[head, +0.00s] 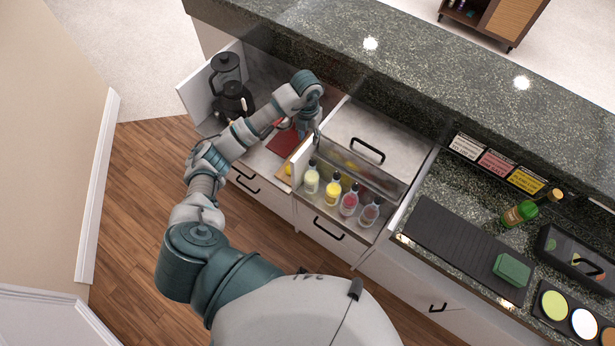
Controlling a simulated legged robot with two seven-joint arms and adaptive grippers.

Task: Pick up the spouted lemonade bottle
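Several spouted bottles with dark tops stand upright in a row in a rack at the counter's front. The leftmost holds pale yellow liquid (311,182), the second is a brighter yellow bottle (332,193), then come a red bottle (349,204) and a pale pink bottle (369,215). Either yellow one could be the lemonade; I cannot read labels. My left gripper (314,137) points down, behind and above the leftmost bottle, apart from it. Its fingers are small and partly hidden by the wrist, so its opening is unclear. My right gripper is out of view.
A black blender (230,88) and a red cutting board (287,141) are left of the rack. A raised granite ledge (420,75) runs along the back. A green bottle (521,213) and green sponge (511,270) are at right.

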